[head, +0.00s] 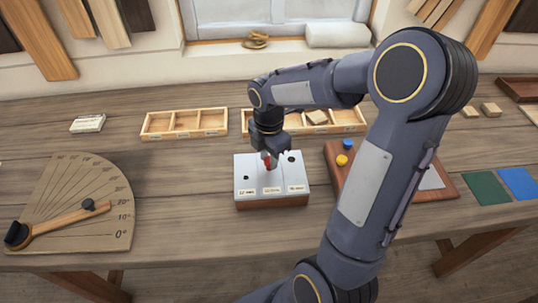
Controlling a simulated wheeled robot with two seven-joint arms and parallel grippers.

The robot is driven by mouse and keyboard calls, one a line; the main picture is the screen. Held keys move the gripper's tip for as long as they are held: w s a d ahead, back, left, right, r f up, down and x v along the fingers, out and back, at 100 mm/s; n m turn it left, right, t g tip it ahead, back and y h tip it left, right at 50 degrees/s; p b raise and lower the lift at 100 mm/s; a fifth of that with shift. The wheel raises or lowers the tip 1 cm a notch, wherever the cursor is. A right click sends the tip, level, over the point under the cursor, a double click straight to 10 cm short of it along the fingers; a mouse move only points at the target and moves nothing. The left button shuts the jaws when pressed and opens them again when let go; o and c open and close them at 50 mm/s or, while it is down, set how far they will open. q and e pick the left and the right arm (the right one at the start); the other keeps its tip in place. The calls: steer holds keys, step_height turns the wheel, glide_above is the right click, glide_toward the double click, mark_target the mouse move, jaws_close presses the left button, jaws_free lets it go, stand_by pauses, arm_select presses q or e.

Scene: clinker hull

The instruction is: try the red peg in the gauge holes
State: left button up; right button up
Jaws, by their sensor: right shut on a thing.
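The gauge block (243,190), with a pale grey top on a brown wooden base, stands on the bench in the middle of the head view. It has a dark hole at its left and a larger one at its right, with small labels along the front. My right gripper (268,153) points down over the middle of the block, shut on the red peg (267,163). The peg is roughly upright over the middle section. Whether its lower end is in a hole or just above the surface cannot be told. My left gripper is out of view.
Compartmented wooden trays (184,124) lie behind the block. Green (487,188) and blue squares lie further right. An angle board (75,205) lies left. Bench between it and the block is clear.

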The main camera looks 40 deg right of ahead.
stand_by(0.4)
steer(key=shift+r+p, duration=2.25)
steer(key=shift+r, duration=0.4)
